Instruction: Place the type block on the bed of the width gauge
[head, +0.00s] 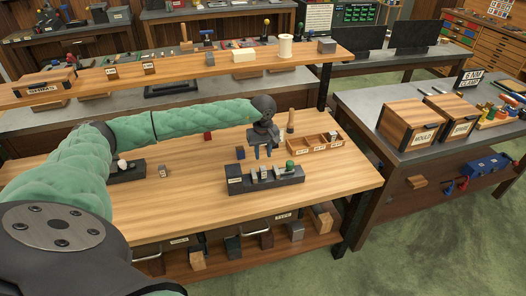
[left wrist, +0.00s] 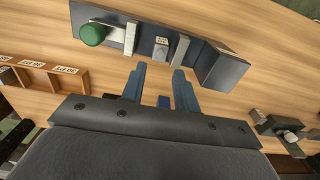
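The width gauge (head: 290,180) is a dark bar with a labelled end block, two pale upright jaws and a green knob. It also shows at the top of the left wrist view (left wrist: 225,66). A small grey block with a pale label, seemingly the type block (left wrist: 161,47), stands on the gauge's bed between the jaws, apart from my fingers. My left gripper (head: 263,153) is just above and behind the gauge. Its blue fingers (left wrist: 159,72) are apart with nothing between them. My right gripper is not in view.
A wooden compartment tray (head: 316,145) sits right of the gauge, with a wooden-handled tool (head: 291,121) behind it. A dark device with a white knob (head: 124,165) stands at the left. A raised shelf (head: 200,66) spans the back. Bench front is clear.

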